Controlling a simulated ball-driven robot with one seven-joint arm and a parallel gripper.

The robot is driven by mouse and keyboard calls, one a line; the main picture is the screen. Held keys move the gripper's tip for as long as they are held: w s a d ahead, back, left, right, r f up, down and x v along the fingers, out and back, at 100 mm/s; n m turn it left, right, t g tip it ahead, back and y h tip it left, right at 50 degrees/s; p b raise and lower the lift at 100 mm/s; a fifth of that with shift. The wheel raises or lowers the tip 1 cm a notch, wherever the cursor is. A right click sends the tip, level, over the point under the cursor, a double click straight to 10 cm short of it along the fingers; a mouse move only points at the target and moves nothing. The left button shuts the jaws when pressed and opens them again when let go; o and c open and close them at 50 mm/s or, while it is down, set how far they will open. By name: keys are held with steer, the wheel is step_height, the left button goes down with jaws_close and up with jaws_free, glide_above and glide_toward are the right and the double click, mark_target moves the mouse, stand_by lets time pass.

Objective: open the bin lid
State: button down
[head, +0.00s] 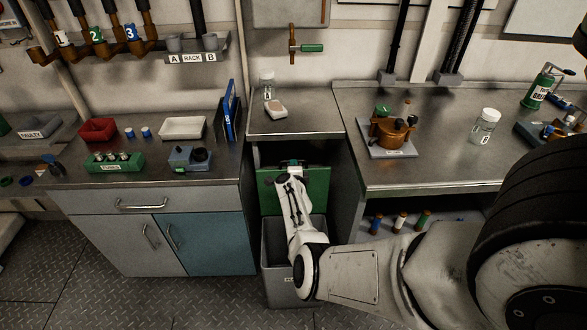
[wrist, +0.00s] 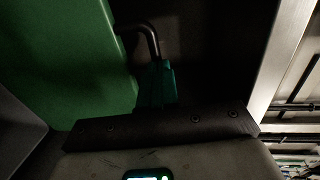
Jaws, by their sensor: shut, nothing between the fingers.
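The grey bin (head: 275,245) stands on the floor in the gap between the cabinet and the right bench. Its green lid (head: 267,199) shows as a raised, steeply tilted panel above the bin; the lid fills the left of the wrist view (wrist: 70,60). A dark bent handle (wrist: 150,36) sticks out from the lid's edge. My gripper (head: 291,165) is at the lid's upper edge. In the wrist view its teal fingers (wrist: 156,85) are shut and empty beside the handle; I cannot tell if they touch it. My arm hides part of the lid and bin.
A steel counter (head: 320,125) with a jar (head: 266,85) and a pale block (head: 276,109) overhangs the bin's gap. The cabinet (head: 205,245) closes in on the left. The right bench (head: 400,185) stands close on the right. Patterned floor (head: 150,300) lies open in front.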

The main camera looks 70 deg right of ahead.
steer(key=shift+x, duration=0.85)
steer(key=shift+r, duration=0.2)
